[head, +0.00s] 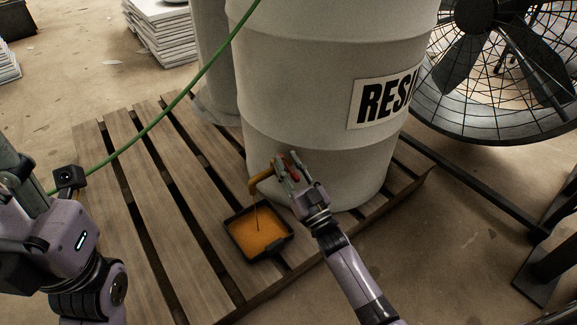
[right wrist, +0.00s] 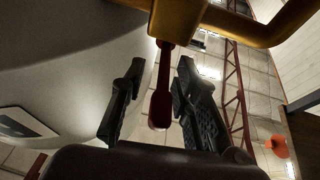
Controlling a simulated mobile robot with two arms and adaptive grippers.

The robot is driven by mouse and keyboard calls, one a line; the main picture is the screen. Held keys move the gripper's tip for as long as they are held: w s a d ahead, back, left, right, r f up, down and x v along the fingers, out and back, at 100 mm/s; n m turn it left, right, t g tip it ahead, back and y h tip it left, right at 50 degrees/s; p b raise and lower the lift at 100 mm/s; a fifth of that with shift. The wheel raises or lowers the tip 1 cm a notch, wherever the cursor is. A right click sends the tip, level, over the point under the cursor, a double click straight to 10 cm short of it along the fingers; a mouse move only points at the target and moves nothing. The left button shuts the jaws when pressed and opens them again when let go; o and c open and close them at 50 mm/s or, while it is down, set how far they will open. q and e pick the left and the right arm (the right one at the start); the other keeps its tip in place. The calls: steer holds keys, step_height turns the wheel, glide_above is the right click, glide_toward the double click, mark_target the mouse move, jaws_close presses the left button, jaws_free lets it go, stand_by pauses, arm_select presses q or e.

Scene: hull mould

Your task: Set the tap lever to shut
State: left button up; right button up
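The yellow tap (head: 262,179) sticks out low on the white resin drum (head: 320,95). A thin stream runs from its spout into the black tray (head: 285,240) of orange resin below. The tap's red lever (right wrist: 161,100) hangs between the fingers of my right gripper (right wrist: 158,105) in the right wrist view, with a gap on either side. The gripper is open around the lever. In the head view my right gripper (head: 288,171) is at the tap and partly hides the lever. My left arm shows at the left edge; its fingers are not visible.
The drum and tray stand on a slatted wooden pallet (head: 150,205). A green hose (head: 150,127) crosses the left side. A large black fan (head: 495,60) stands at the right. Stacked white sheets (head: 160,30) lie at the back left.

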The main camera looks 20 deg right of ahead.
jaws_close()
stand_by(0.3)
steer(key=shift+f, duration=0.1)
stand_by(0.5)
